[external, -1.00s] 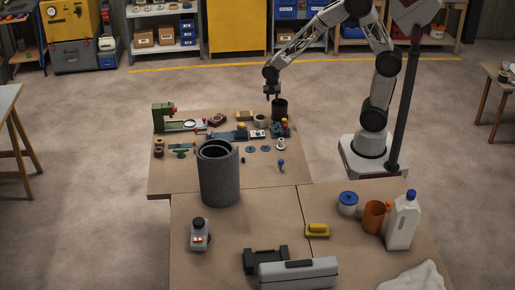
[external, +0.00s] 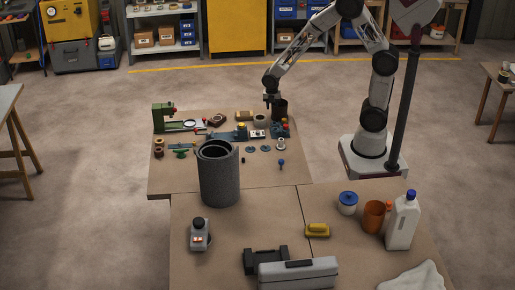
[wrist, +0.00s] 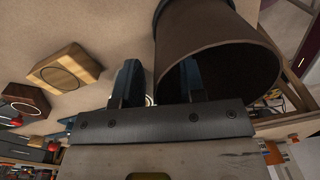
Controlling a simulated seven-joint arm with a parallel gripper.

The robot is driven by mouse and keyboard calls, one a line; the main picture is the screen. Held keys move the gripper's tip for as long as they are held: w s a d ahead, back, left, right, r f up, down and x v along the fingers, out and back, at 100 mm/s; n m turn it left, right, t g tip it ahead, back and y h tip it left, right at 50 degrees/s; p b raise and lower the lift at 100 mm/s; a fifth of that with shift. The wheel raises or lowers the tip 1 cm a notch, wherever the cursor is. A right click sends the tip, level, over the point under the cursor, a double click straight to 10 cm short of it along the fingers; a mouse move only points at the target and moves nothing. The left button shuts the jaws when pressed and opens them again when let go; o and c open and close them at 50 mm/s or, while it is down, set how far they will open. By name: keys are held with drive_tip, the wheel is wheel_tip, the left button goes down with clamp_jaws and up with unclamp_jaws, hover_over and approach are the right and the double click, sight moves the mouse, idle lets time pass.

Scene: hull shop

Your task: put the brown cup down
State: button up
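The brown cup (external: 281,108), dark and open at the top, appears to stand upright at the far right of the back table. My gripper (external: 270,103) points down at its left rim. In the wrist view the cup (wrist: 207,32) fills the upper right, its mouth facing the camera. My gripper (wrist: 160,82) has its fingers apart, one inside the cup's mouth and one outside, with the cup wall between them. A gap shows between the outer finger and the wall. The cup's base is hidden in the wrist view.
A pale wooden block (wrist: 66,68) and a darker block (wrist: 25,100) lie left of the cup. Small tools and parts crowd the back table (external: 230,181). A tall grey cylinder (external: 220,178) stands nearer the camera. Bare tabletop shows at the back table's front right.

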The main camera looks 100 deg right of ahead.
idle(0.5)
clamp_jaws()
drive_tip(key=shift+r, duration=0.1)
drive_tip(key=shift+r, duration=1.45)
drive_tip(key=s+a+r, duration=0.1)
drive_tip(key=s+a, duration=0.2)
drive_tip(key=s, duration=0.4)
drive_tip(key=s+a, duration=0.3)
drive_tip(key=s, duration=0.4)
drive_tip(key=shift+s+r, duration=0.4)
